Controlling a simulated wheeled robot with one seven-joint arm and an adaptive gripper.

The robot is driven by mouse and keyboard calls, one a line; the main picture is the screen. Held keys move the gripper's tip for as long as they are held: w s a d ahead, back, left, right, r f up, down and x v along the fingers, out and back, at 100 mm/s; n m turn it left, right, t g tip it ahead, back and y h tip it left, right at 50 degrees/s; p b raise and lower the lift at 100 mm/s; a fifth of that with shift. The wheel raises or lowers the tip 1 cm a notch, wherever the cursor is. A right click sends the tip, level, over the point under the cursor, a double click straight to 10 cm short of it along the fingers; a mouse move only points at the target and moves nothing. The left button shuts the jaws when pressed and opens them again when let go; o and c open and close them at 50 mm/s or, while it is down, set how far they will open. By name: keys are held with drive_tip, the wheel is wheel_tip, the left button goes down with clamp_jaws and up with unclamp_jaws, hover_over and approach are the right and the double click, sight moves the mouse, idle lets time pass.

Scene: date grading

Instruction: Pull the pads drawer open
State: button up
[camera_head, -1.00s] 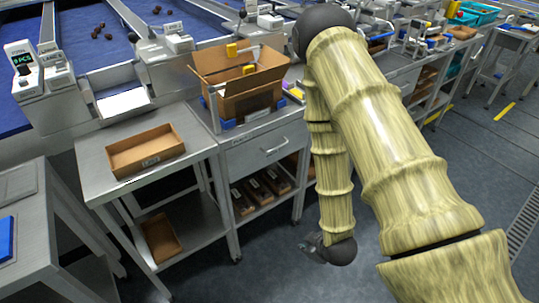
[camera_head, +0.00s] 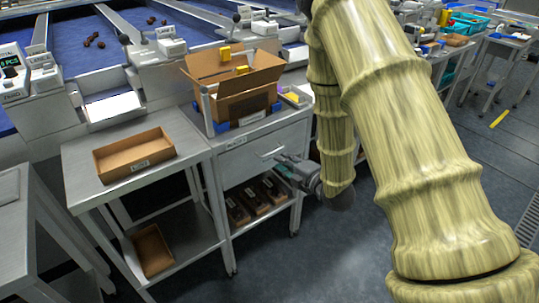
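The pads drawer (camera_head: 238,163) is a grey metal front under the top of the middle bench, with a small label and a bar handle (camera_head: 268,154). It looks closed, its front flush with the bench frame. My gripper (camera_head: 279,165) is at the right of the drawer front, close to the right end of the handle, pointing left toward it. I cannot tell whether it touches the handle, and its fingers are too small to read as open or shut. My arm covers the area to the right.
An open cardboard box (camera_head: 232,87) stands on the bench above the drawer. Several dark boxes (camera_head: 256,198) lie on the shelf below. A shallow brown tray (camera_head: 133,157) sits on the side table at left. Clear floor (camera_head: 330,255) lies in front of the bench.

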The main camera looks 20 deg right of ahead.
sight(271, 154)
drive_tip(key=x, duration=0.8)
